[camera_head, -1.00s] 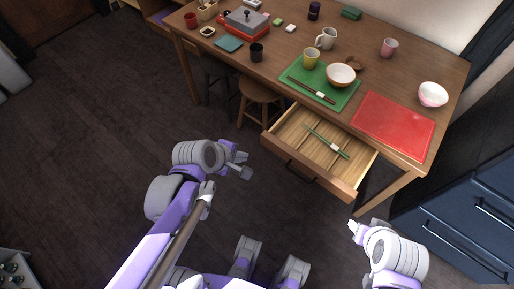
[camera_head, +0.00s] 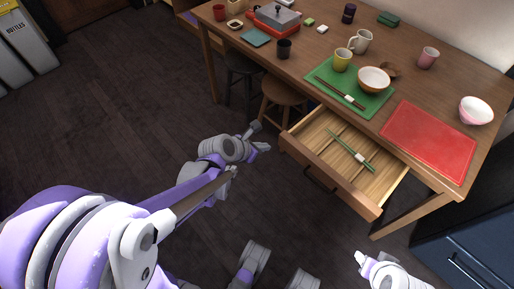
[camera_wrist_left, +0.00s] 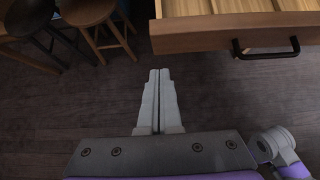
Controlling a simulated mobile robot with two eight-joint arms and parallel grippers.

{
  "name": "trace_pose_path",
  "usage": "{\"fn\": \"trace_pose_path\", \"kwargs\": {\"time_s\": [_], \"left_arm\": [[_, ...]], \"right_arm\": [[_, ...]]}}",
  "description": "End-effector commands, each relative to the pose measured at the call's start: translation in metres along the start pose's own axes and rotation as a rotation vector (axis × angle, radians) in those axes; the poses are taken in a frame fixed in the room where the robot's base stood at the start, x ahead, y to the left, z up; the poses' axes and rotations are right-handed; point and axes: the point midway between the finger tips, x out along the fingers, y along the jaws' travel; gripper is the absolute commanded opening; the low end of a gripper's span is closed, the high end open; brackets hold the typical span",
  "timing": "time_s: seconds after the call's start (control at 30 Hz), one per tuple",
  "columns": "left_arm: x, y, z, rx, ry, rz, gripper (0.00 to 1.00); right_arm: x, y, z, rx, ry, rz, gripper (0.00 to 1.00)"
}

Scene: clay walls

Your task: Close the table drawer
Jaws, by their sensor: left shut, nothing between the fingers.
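The table drawer (camera_head: 352,194) stands pulled out from under the front edge of the wooden table (camera_head: 300,48). A pair of green chopsticks with a white band (camera_head: 358,155) lies inside it. Its dark bar handle (camera_head: 320,181) is on the front panel. My left gripper (camera_head: 262,138) is shut and empty, just left of the drawer's left front corner and apart from it. In the left wrist view the shut fingers (camera_wrist_left: 159,74) point at the floor just short of the drawer front (camera_wrist_left: 225,36), with the handle (camera_wrist_left: 266,52) to the right. My right gripper (camera_head: 361,258) is low, in front of the drawer; its jaws are unclear.
Two stools (camera_head: 283,91) stand under the table, left of the drawer. A red mat (camera_head: 430,140), a green mat (camera_head: 325,76) with a bowl and cup, and other dishes are on the tabletop. Blue cabinets (camera_head: 465,250) stand at the right. The floor before the drawer is open.

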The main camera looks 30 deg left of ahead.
Motion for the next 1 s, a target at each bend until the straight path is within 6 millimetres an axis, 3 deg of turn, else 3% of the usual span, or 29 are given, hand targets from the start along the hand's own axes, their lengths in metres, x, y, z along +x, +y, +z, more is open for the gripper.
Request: {"fn": "trace_pose_path", "kwargs": {"time_s": [0.1, 0.33, 1.0], "left_arm": [[0.027, -0.001, -0.002, 0.002, 0.002, -0.002, 0.0], [0.046, -0.001, 0.023, 0.002, 0.001, -0.002, 0.0], [0.052, 0.004, 0.03, 0.001, 0.001, 0.0, 0.0]], "right_arm": [[0.012, 0.0, 0.004, 0.0, -0.004, 0.0, 0.51], [0.013, 0.0, 0.004, 0.0, -0.005, 0.0, 0.51], [0.014, 0.0, 0.005, 0.0, -0.005, 0.0, 0.51]]}}
